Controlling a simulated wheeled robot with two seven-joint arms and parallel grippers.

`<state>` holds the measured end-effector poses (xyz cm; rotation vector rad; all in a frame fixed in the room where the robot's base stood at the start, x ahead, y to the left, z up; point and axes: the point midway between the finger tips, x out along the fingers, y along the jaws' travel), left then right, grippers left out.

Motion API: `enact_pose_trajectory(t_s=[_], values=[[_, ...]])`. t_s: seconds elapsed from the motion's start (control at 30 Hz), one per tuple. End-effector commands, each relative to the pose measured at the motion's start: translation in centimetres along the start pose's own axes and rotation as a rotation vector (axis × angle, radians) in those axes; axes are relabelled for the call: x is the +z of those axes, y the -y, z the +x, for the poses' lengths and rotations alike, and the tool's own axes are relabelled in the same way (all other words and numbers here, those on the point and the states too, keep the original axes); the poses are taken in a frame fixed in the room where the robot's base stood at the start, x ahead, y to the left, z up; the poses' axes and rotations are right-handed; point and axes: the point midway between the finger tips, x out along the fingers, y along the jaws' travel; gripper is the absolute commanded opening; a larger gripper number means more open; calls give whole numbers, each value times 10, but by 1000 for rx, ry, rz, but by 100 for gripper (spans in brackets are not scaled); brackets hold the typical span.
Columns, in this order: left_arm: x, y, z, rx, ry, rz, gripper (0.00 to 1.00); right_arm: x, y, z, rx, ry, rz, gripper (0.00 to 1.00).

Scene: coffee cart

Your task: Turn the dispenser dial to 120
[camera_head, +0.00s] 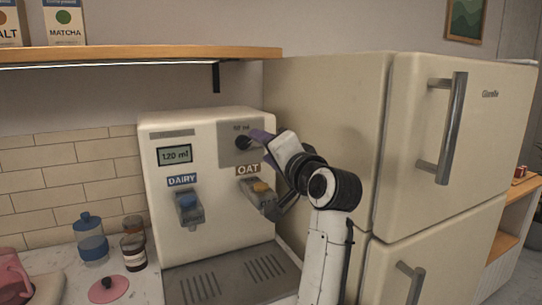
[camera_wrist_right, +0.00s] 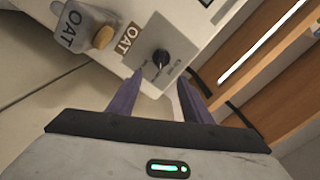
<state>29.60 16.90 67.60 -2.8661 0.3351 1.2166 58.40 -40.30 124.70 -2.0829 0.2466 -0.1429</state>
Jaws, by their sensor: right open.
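The cream dispenser (camera_head: 210,225) stands on the counter, and its display (camera_head: 174,155) reads 120 ml. The black dial (camera_head: 243,142) is on a grey plate at the upper right of its front, partly behind my gripper. In the right wrist view the dial (camera_wrist_right: 161,59) lies beyond the fingertips, roughly between them. My right gripper (camera_wrist_right: 157,85) is open, with its two purple fingers apart and nothing between them. In the head view the right gripper (camera_head: 262,137) is at the dial plate; whether it touches the dial cannot be told. My left gripper is not in view.
The OAT spout (camera_head: 258,192) is just below my right gripper, and the DAIRY spout (camera_head: 188,208) is to its left. A cream fridge (camera_head: 320,110) stands close on the right. A wooden shelf (camera_head: 140,55) is above. Jars (camera_head: 90,240) stand on the counter at left.

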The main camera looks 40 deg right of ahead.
Motion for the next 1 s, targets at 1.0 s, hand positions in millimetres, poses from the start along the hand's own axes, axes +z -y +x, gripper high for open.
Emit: enact_pose_trajectory(t_s=[1.0], values=[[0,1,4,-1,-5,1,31,0,0,-34,1,1,0,45]])
